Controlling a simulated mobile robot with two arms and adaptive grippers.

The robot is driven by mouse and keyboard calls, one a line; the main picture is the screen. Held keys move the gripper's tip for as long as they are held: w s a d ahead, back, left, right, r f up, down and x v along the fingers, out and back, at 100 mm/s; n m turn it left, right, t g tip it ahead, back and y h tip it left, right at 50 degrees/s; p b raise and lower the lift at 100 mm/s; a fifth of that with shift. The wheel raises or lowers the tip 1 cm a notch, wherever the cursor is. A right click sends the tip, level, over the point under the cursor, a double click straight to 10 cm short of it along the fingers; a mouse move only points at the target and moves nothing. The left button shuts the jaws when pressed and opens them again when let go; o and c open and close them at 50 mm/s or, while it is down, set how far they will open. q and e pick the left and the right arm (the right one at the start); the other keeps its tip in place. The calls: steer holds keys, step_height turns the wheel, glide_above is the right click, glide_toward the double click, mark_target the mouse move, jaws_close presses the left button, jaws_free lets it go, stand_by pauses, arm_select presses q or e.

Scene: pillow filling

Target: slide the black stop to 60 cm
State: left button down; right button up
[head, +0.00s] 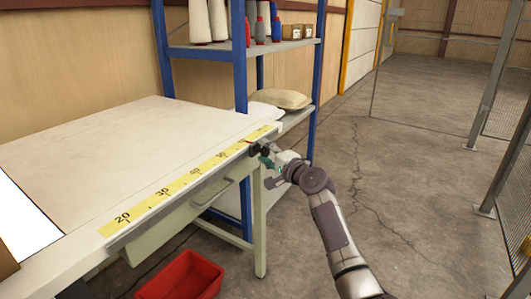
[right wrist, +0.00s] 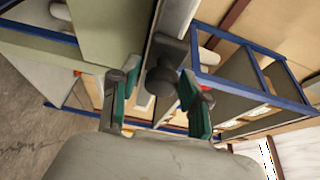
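The black stop (head: 255,149) sits on the front edge of the table, near the far right end of the yellow scale (head: 163,192). The 20 and 30 marks are readable; the marks near the stop are too small to read surely. My right gripper (head: 266,162) is at the stop, in front of the table edge. In the right wrist view the stop's round black knob (right wrist: 162,80) shows between the green-padded fingers of the gripper (right wrist: 158,104). The fingers are open, with a gap on each side of the knob. My left gripper is not in view.
A worktable (head: 120,140) has a mostly bare top and a drawer below. A blue shelf rack (head: 240,60) with spools and pillows stands behind its right end. A red bin (head: 182,276) is on the floor in front. The floor to the right is open.

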steer(key=shift+o, duration=0.2)
steer(key=v, duration=1.2)
